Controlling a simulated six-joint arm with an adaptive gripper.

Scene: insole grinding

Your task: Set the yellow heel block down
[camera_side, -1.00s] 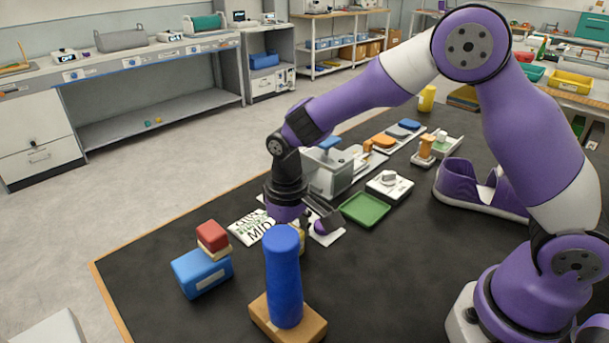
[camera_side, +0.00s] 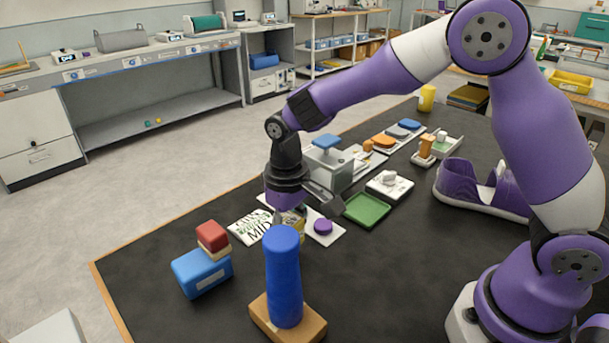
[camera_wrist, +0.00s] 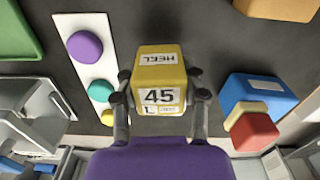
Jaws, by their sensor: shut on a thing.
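The yellow heel block (camera_wrist: 158,80) shows in the wrist view with the labels "HEEL" and "45". My gripper (camera_wrist: 160,92) is shut on it, with one finger against each side. In the side view the block (camera_side: 298,219) is mostly hidden behind the blue cylinder and below my gripper. I cannot tell whether its underside is touching the mat or is slightly above it.
A white strip (camera_wrist: 101,52) with purple, teal and yellow discs lies left of the block in the wrist view. A blue box (camera_side: 200,274) carries a red block (camera_side: 212,236). A blue cylinder (camera_side: 284,280) stands on a wooden base. A green tray (camera_side: 367,210) lies to the right.

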